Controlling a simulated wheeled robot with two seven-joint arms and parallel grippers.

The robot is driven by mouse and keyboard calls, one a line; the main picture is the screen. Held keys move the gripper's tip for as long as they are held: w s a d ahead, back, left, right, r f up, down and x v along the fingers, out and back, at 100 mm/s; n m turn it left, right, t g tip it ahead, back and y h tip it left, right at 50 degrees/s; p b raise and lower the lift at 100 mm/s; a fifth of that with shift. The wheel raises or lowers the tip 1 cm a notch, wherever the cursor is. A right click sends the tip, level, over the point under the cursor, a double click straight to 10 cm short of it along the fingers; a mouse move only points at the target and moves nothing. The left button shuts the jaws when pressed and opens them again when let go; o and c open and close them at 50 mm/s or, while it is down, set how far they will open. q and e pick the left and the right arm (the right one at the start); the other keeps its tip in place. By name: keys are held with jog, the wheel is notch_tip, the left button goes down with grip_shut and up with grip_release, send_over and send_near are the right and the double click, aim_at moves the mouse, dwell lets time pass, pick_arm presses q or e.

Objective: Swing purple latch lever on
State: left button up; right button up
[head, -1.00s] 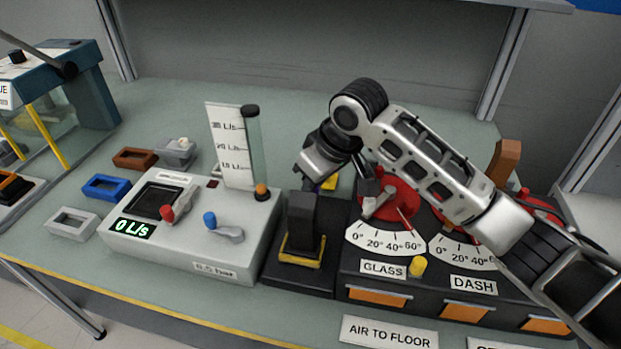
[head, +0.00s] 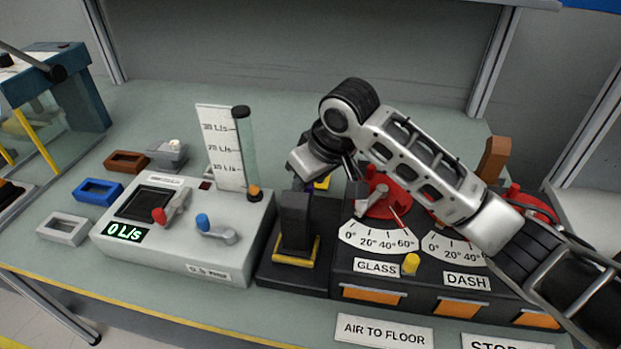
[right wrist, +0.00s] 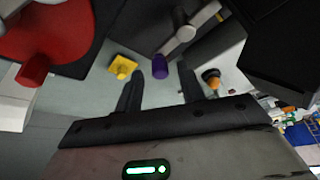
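The purple latch lever shows its purple knob (right wrist: 160,67) in the right wrist view, between and just beyond my fingertips, with a pale grey shaft running up and right from it. In the head view the knob is almost wholly hidden behind my right gripper (head: 318,178), which hangs behind the black upright block (head: 295,222). In the right wrist view my right gripper (right wrist: 160,88) is open, one finger on each side of the knob, and does not visibly grip it. My left gripper is not in view.
The red dial (head: 388,195) and the GLASS and DASH scales lie just right of my gripper. A yellow part (right wrist: 122,67) is close to the left finger in the wrist view. The grey flow box (head: 225,255) stands to the left.

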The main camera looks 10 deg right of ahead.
jog(key=v, duration=1.5)
jog(key=shift+r, duration=0.4)
jog(key=shift+s+d, duration=0.1)
jog(key=shift+s, duration=0.1)
